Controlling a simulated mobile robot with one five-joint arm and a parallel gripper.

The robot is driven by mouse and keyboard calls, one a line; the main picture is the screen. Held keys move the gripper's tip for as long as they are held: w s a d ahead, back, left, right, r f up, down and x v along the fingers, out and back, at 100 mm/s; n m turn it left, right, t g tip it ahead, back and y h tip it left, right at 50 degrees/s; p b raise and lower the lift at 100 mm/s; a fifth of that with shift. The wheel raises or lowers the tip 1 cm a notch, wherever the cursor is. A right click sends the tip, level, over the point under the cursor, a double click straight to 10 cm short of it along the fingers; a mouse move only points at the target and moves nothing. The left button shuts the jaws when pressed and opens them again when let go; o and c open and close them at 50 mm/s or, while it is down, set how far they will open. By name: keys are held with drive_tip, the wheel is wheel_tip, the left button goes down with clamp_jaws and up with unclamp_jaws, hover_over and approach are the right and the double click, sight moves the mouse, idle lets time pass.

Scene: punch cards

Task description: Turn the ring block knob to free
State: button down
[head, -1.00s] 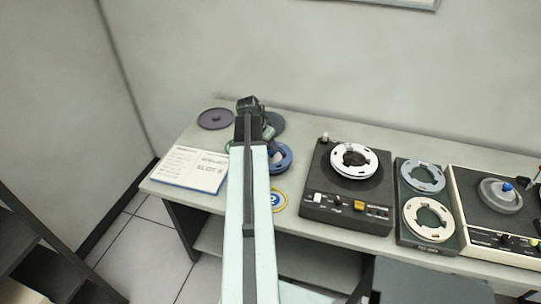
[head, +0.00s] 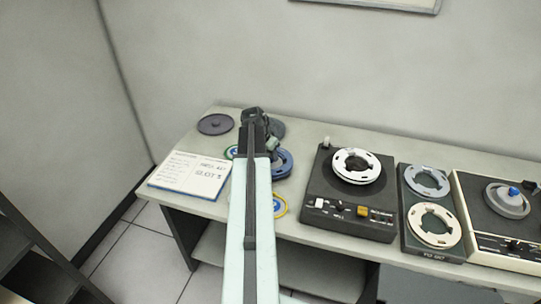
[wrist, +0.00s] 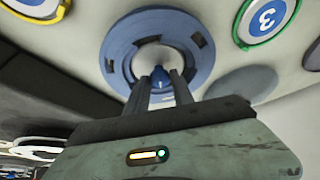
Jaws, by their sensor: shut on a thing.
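A blue ring block (head: 283,165) lies on the left part of the desk, partly behind my arm. In the wrist view the blue ring (wrist: 118,48) has dark slots and a pale centre. A small blue knob (wrist: 157,77) with a light mark stands in that centre. My gripper (wrist: 160,85) is shut on the knob, one finger at each side. In the head view my arm covers the fingertips and the knob. I cannot read a free position for the knob.
An open notebook (head: 189,173) lies left of my arm. A dark disc (head: 215,124) lies behind it. A yellow-rimmed disc (head: 279,206) lies near the front edge and a green-rimmed disc (wrist: 267,18) beside the ring. A tape deck (head: 349,222) stands to the right.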

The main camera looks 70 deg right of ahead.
drive_tip(key=n, duration=0.1)
drive_tip(key=n+t, duration=0.1)
drive_tip(key=shift+s+n, duration=0.2)
drive_tip(key=shift+n, duration=0.1)
drive_tip(key=n+t, duration=0.1)
drive_tip(key=n, duration=0.3)
drive_tip(key=shift+s+t, duration=0.15)
drive_tip(key=shift+t, duration=0.25)
drive_tip(key=n+t, duration=0.1)
drive_tip(key=n, duration=0.2)
drive_tip(key=n+t+y, duration=0.1)
drive_tip(key=n, duration=0.2)
drive_tip(key=shift+s+d+n, duration=0.15)
drive_tip(key=shift+n, duration=0.25)
drive_tip(key=shift+y, duration=0.3)
drive_tip(key=c, duration=1.1)
unclamp_jaws()
